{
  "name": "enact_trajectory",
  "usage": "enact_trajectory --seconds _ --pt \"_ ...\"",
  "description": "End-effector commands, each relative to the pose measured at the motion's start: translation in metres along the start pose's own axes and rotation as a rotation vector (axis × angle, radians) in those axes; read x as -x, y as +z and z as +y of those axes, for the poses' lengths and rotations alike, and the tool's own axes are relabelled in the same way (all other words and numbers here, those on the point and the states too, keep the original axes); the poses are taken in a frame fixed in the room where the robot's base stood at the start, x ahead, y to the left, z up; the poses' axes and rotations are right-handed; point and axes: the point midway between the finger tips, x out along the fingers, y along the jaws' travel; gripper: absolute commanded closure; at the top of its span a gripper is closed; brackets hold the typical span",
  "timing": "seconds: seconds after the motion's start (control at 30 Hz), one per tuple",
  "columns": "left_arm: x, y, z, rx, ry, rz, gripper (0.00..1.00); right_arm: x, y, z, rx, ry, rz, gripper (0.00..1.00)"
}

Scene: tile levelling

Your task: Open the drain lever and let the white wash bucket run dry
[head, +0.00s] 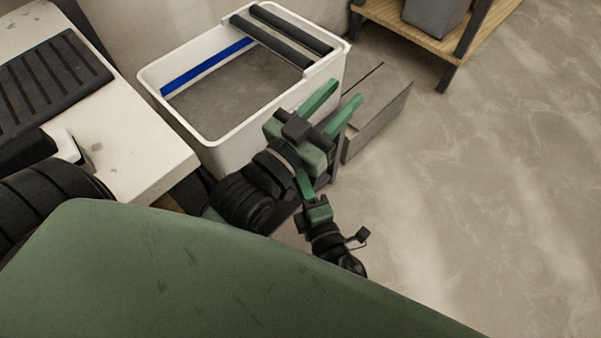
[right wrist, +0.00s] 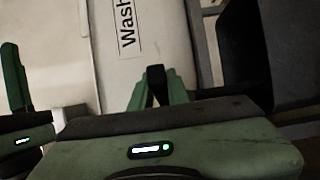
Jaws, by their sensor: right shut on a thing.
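The white wash bucket (head: 222,146) stands on the floor with grey, murky water (head: 225,95) in it. A blue strip (head: 205,67) runs along its inner far wall. In the right wrist view its white wall (right wrist: 157,60) carries a "Wash" label. My left gripper (head: 342,93) is open and empty in front of the bucket's right end, its fingers apart. My right gripper (head: 304,180) is below it, low by the bucket. In the right wrist view its fingers are shut on a small black piece (right wrist: 156,77), apparently the drain lever. The drain outlet is hidden.
Two black rollers (head: 268,42) span the bucket's right end. A grey box-like thing (head: 378,115) stands right of the bucket. A white-topped table (head: 135,150) with a black ribbed mat (head: 52,83) is at left. A wooden shelf (head: 425,35) stands behind. The floor at right is clear.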

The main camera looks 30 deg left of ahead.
Motion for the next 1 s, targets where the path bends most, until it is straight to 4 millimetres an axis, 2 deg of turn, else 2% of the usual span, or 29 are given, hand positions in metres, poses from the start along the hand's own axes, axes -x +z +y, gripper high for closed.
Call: enact_trajectory --seconds 0.03,0.07,0.1,0.13,0.5,0.8,1.0 --pt "0.000 0.000 0.000 0.000 0.000 0.000 0.64 0.001 -0.001 -0.002 -0.001 -0.004 0.001 1.00" --pt "0.000 0.000 0.000 0.000 0.000 0.000 0.64 0.001 -0.001 -0.002 -0.001 -0.004 0.001 0.78" --pt "0.000 0.000 0.000 0.000 0.000 0.000 0.64 0.001 -0.001 -0.002 -0.001 -0.003 0.001 0.67" --pt "0.000 0.000 0.000 0.000 0.000 0.000 0.64 0.001 -0.001 -0.002 -0.001 -0.003 0.001 0.62" --pt "0.000 0.001 0.000 0.000 0.000 -0.005 0.64 0.005 0.000 -0.001 -0.001 -0.002 0.000 0.62" --pt "0.003 0.021 -0.003 -0.003 -0.005 -0.113 0.64 0.053 0.000 -0.001 -0.002 -0.005 0.000 0.62" --pt "0.004 0.028 -0.004 -0.004 -0.008 -0.149 0.64 0.075 0.000 -0.002 -0.002 -0.004 0.000 0.62"
